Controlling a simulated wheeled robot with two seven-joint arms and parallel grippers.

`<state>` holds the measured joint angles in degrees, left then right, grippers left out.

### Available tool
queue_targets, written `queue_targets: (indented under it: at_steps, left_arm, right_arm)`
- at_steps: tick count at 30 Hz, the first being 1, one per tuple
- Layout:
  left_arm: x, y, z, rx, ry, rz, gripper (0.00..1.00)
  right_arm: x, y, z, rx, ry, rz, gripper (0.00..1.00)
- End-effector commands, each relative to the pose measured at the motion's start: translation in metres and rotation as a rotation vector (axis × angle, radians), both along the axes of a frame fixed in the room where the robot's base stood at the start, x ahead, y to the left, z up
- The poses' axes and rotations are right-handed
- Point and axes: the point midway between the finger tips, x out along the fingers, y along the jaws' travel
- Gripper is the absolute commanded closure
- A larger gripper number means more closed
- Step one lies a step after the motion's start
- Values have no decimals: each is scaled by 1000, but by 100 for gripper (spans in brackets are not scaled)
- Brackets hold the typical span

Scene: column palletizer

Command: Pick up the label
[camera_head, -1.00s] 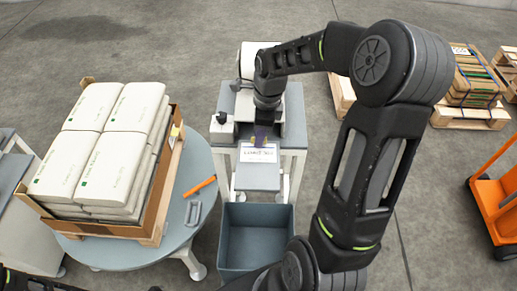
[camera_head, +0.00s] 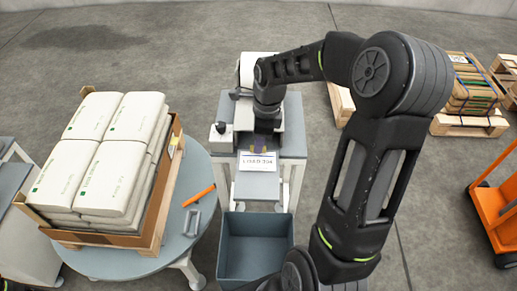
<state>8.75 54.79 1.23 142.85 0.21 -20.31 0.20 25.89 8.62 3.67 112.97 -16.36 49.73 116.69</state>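The label (camera_head: 258,162) is a small white sheet with dark print. It lies at the printer's front, over the grey shelf (camera_head: 256,187). My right gripper (camera_head: 259,148) points down at the label's far edge. Its fingers are small and partly hidden by the dark wrist, with a purplish patch showing there. I cannot tell whether they are open or shut, or whether they touch the label. My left gripper is not in view.
A blue-grey bin (camera_head: 256,246) stands open below the shelf. At left, a round table (camera_head: 180,255) bears a carton of white sacks (camera_head: 97,165), an orange-handled tool (camera_head: 199,196) and a grey handle-shaped item (camera_head: 192,222). An orange cart (camera_head: 495,215) and pallets (camera_head: 468,124) stand at right.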

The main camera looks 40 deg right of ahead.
Motion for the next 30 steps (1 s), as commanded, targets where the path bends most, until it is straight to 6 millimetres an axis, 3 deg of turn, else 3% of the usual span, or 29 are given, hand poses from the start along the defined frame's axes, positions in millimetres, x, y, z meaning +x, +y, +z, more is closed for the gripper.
queue_targets:
  at_steps: [16,30]
  left_arm:
    - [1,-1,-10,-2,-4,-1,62]
    - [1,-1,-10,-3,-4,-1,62]
  right_arm:
    - [1,0,88,0,-4,1,100]
    - [0,0,97,0,0,0,100]
